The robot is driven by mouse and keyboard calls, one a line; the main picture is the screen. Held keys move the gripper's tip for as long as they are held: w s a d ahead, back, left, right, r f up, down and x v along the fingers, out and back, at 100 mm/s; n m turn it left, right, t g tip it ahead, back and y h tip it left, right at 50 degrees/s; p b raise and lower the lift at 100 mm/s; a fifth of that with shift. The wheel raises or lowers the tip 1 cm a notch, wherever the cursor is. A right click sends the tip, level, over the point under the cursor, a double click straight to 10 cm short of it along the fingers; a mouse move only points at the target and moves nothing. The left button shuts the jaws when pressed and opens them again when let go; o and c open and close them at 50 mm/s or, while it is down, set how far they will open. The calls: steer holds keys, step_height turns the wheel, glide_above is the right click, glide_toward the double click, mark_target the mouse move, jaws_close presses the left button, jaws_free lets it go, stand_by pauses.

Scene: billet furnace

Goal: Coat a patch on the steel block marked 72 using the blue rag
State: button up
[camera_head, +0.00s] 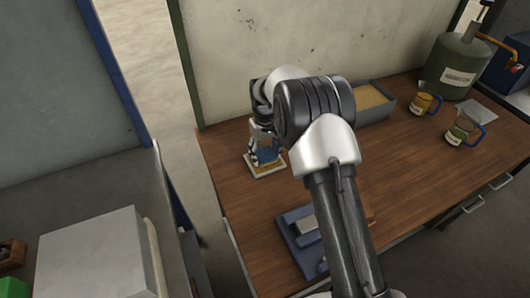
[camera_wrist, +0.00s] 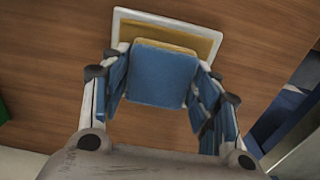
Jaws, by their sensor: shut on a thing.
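My gripper (camera_head: 265,150) points down at the far left part of the wooden bench, over a shallow white-rimmed tray (camera_head: 252,172). It is shut on the blue rag (camera_wrist: 162,76), a folded square pad between the fingers. The tray (camera_wrist: 120,28) has a yellowish inside, and the rag overlaps it in the wrist view. I cannot tell for certain whether the rag touches the tray. No number 72 is readable. A grey metal block (camera_head: 306,226) sits on a blue fixture (camera_head: 291,240) at the bench front, partly hidden by my arm.
A grey bin of sand-like material (camera_head: 377,101) stands at the back. A large pale box (camera_head: 92,255) stands on the left surface, across a gap. The bench middle right is clear.

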mark_target(265, 153)
stand_by(0.4)
steer(key=shift+r+p, duration=2.45)
steer(key=shift+r, duration=1.05)
